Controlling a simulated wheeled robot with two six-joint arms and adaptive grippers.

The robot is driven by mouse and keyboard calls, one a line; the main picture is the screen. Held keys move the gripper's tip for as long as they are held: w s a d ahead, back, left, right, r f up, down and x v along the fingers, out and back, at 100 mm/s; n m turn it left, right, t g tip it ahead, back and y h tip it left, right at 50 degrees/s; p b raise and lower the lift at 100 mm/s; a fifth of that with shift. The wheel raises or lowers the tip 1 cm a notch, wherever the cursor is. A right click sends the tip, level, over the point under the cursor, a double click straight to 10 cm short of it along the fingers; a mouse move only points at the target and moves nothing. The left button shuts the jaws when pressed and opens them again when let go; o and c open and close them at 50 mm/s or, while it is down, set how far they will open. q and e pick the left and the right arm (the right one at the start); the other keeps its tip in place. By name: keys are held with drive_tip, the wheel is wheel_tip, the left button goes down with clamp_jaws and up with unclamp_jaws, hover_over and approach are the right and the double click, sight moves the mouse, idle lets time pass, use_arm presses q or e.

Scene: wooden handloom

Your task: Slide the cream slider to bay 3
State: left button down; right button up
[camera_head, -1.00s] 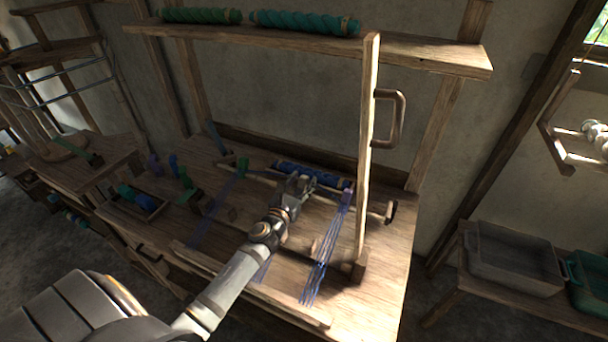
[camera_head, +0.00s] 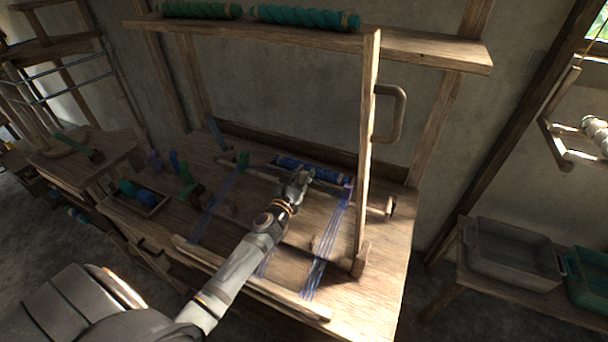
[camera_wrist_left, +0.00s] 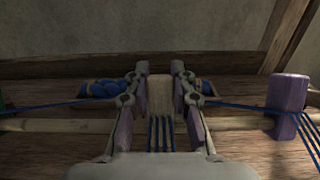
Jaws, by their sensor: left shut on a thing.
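My left gripper (camera_head: 302,181) is over the rail (camera_head: 262,172) of the loom in the head view. In the left wrist view its two fingers (camera_wrist_left: 160,92) are shut on the cream slider (camera_wrist_left: 160,96), a pale wood-coloured block with blue threads (camera_wrist_left: 160,132) hanging from it. In the head view my gripper hides the slider. A purple block (camera_head: 347,190) sits on the rail to the right, apart from my gripper; it also shows in the left wrist view (camera_wrist_left: 288,106). A green block (camera_head: 243,160) is to the left. Bay markings cannot be made out. My right gripper is not in view.
A blue roll (camera_head: 310,170) lies behind the rail. An upright wooden post (camera_head: 367,150) with a handle (camera_head: 402,115) stands to the right. Blue threads (camera_head: 322,255) run to the front beam (camera_head: 250,282). A shelf (camera_head: 430,52) with green rolls (camera_head: 305,17) spans above.

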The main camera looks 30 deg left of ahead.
use_arm(q)
drive_tip(key=a+b, duration=0.1)
drive_tip(key=a, duration=0.3)
drive_tip(key=shift+s, duration=0.15)
drive_tip(key=shift+d, duration=0.1)
drive_tip(key=c, duration=1.1)
unclamp_jaws()
drive_tip(key=s, duration=1.2)
drive_tip(key=shift+d, duration=0.35)
